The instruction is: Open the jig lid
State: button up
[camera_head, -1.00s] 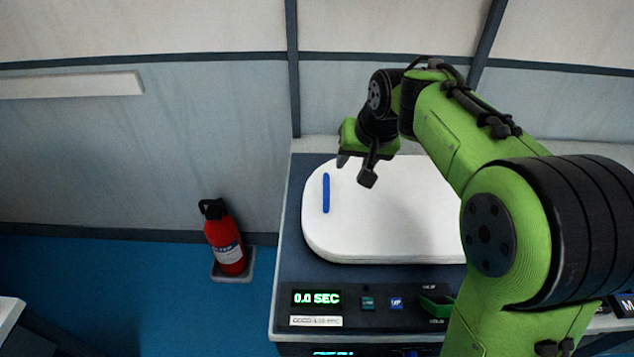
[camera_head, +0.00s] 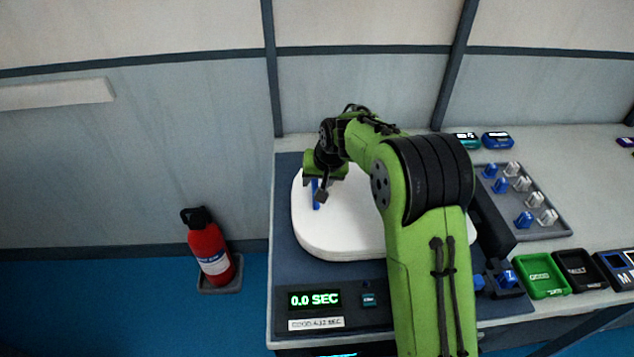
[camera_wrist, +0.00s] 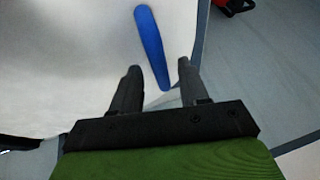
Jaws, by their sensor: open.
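The jig lid (camera_head: 330,235) is a white rounded slab on the dark jig base (camera_head: 283,225), lying flat and closed in the head view. A blue bar handle (camera_head: 316,196) stands near its left edge. In the wrist view the lid (camera_wrist: 70,60) fills the left and the blue handle (camera_wrist: 151,45) runs up from between my fingertips. My gripper (camera_head: 320,190) is above the lid's left part at the handle. In the wrist view my gripper (camera_wrist: 158,68) is open, with one finger on each side of the handle's near end. I cannot tell whether either finger touches it.
The timer display (camera_head: 315,299) reads 0.0 SEC at the jig's front. Right of my arm are a grey rack (camera_head: 545,215) with blue and clear pieces, a green tray (camera_head: 541,275) and a black tray (camera_head: 577,270). A fire extinguisher (camera_head: 208,250) stands on the floor at left.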

jog(key=shift+f, duration=0.25)
grip_shut()
jog(key=shift+r, duration=0.1)
